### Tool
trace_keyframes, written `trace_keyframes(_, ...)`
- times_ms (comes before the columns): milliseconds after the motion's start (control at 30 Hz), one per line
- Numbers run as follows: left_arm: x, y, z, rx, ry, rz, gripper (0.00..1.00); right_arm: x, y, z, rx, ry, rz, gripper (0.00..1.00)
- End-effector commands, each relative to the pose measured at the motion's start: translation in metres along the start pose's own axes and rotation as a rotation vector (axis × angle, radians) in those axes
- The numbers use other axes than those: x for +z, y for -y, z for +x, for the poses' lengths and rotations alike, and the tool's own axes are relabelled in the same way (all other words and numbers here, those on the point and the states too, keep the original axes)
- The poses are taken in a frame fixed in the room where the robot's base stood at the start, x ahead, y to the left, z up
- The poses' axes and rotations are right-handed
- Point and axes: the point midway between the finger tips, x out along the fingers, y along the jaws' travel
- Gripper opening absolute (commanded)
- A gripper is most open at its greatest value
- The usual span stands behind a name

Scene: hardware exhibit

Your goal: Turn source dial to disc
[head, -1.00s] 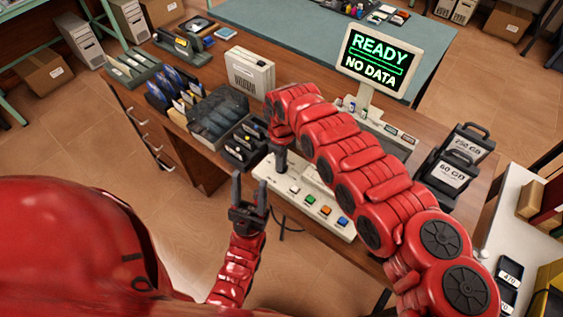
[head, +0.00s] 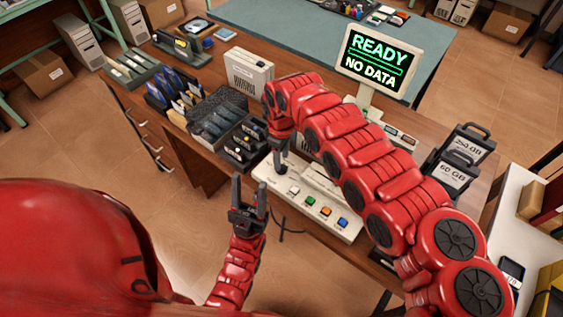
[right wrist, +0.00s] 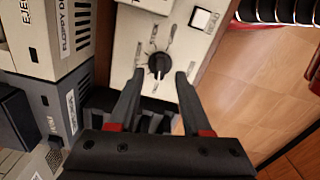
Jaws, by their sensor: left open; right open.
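The source dial (right wrist: 158,65) is a black round knob with a pointer on a cream panel, with printed marks around it. In the right wrist view it sits just beyond and between the fingertips of my right gripper (right wrist: 160,78), which is open; no finger visibly touches it. In the head view my right gripper (head: 280,168) points down at the left end of the cream control panel (head: 325,222), and the dial is hidden there. My left gripper (head: 248,198) is open and empty, in front of the desk. The monitor (head: 377,62) reads "READY NO DATA".
A white button (right wrist: 201,18) is close to the dial. The panel also has green, orange and blue buttons. Disc bins (head: 220,122) stand left of my right gripper, and a cream drive box (head: 247,74) behind them. Drive cartridges (head: 452,172) stand at the right.

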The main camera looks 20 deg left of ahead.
Motion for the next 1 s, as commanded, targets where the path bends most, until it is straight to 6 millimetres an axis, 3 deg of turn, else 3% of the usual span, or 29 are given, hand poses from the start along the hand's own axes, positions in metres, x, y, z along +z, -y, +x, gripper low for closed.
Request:
trace_keyframes(300, 0.004, -0.001, -0.025, 0.000, 0.000, 0.000, 0.50, -0.002, -0.002, -0.084, 0.008, -0.007, -0.001, 0.49)
trace_keyframes(500, 0.006, -0.002, -0.033, 0.000, 0.000, 0.000, 0.50, -0.001, -0.001, -0.125, 0.004, -0.002, -0.001, 0.49)
trace_keyframes(700, 0.006, -0.002, -0.035, 0.000, 0.000, 0.000, 0.50, 0.000, -0.001, -0.143, 0.001, 0.001, 0.000, 0.49)
trace_keyframes(1000, 0.006, -0.002, -0.035, 0.000, 0.000, 0.000, 0.50, 0.001, 0.000, -0.145, -0.001, 0.002, 0.000, 0.49)
